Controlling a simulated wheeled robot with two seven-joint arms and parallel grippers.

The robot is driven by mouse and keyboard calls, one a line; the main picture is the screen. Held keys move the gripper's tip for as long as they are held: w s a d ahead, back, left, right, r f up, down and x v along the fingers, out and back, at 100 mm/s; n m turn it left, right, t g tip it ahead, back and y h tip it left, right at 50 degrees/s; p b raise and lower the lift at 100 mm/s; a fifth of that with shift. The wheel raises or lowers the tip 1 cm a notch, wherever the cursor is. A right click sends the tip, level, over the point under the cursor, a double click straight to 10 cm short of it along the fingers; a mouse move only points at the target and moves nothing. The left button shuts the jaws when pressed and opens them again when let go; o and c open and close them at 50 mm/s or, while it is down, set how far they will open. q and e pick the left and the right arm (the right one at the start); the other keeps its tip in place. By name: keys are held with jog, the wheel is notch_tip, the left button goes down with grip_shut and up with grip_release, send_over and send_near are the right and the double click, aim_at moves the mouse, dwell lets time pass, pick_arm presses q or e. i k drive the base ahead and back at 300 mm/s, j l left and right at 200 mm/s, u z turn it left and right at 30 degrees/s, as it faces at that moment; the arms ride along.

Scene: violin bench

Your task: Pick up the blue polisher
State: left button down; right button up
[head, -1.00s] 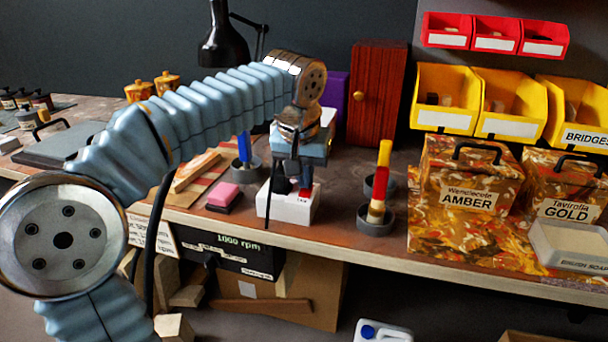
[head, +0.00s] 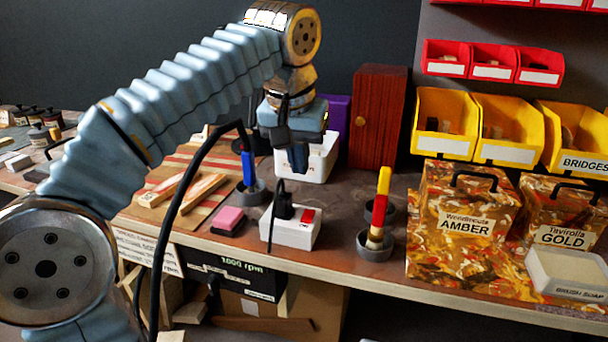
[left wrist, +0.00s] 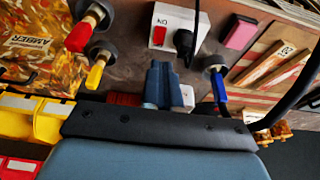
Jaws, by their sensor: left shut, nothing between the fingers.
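The blue polisher (head: 248,168) stands upright in a small grey cup (head: 256,192) on the bench. A black cable (head: 190,187) arcs from its top down to the bench front. It also shows in the left wrist view (left wrist: 220,90), right of the fingers. My left gripper (head: 298,160) is shut and empty, pointing down above the bench. In the head view it is right of the polisher, apart from it and about as high as its handle. My right gripper is not in view.
A white switch box (head: 290,235) with a black plug stands in front, beside a pink block (head: 229,219). A white bin (head: 322,160) is behind my gripper. Wooden pieces (head: 203,192) lie left.

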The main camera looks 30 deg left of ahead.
aim_at(248, 155)
jog(key=k, duration=1)
